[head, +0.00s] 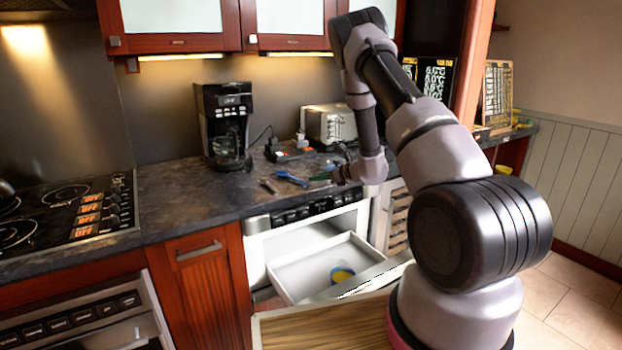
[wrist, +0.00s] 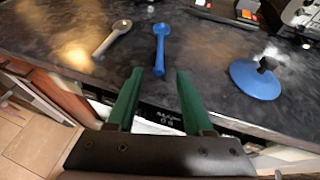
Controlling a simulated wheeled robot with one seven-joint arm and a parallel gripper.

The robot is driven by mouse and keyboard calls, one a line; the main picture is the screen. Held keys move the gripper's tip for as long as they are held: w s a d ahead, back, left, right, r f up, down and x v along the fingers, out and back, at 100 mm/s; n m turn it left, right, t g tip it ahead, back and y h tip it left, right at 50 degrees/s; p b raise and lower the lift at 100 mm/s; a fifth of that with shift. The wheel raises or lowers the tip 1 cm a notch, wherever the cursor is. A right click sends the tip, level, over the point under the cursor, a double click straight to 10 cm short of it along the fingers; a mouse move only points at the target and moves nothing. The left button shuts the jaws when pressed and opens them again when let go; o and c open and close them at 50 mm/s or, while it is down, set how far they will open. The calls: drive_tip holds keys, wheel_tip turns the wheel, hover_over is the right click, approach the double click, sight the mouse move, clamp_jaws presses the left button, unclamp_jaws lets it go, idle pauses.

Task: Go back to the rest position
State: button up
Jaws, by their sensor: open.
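My gripper (wrist: 160,72) is open, with its two green fingers apart and nothing between them. In the head view my gripper (head: 322,177) hangs at the front edge of the dark counter, above the microwave drawer (head: 292,271). The drawer is pulled open. A yellow and blue bowl-like thing (head: 342,275) sits inside it, toward the right.
On the dark counter (head: 180,200) lie a blue spoon (wrist: 161,45) and a grey-brown spoon (wrist: 112,38). A blue lid (wrist: 256,80) lies to their right. A coffee maker (head: 226,125) and a toaster (head: 329,124) stand behind. A stove (head: 65,215) is at left.

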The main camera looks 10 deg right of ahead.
drive_tip(key=s+a+r+n+g+y, duration=0.1)
drive_tip(key=s+a+r+n+g, duration=0.15)
drive_tip(key=s+r+n, duration=0.4)
drive_tip(key=s+a+r+n+g+y, duration=0.1)
drive_tip(key=s+a+r, duration=0.3)
drive_tip(key=r, duration=0.6)
drive_tip(key=s+a+r+n+g+y, duration=0.2)
drive_tip(key=s+a+r+n, duration=0.25)
drive_tip(key=r, duration=0.35)
drive_tip(key=s+d+r+n+h, duration=0.3)
drive_tip(key=s+n, duration=0.1)
drive_tip(key=s, duration=0.4)
drive_tip(key=s+d+r+n+t+h, duration=0.1)
drive_tip(key=s+d+r+n+h, duration=0.2)
drive_tip(key=s, duration=0.6)
drive_tip(key=s+d+r+n+h, duration=0.3)
drive_tip(key=s+n, duration=0.3)
drive_tip(key=s, duration=0.3)
drive_tip(key=shift+s+r, duration=0.25)
drive_tip(key=shift+r, duration=0.25)
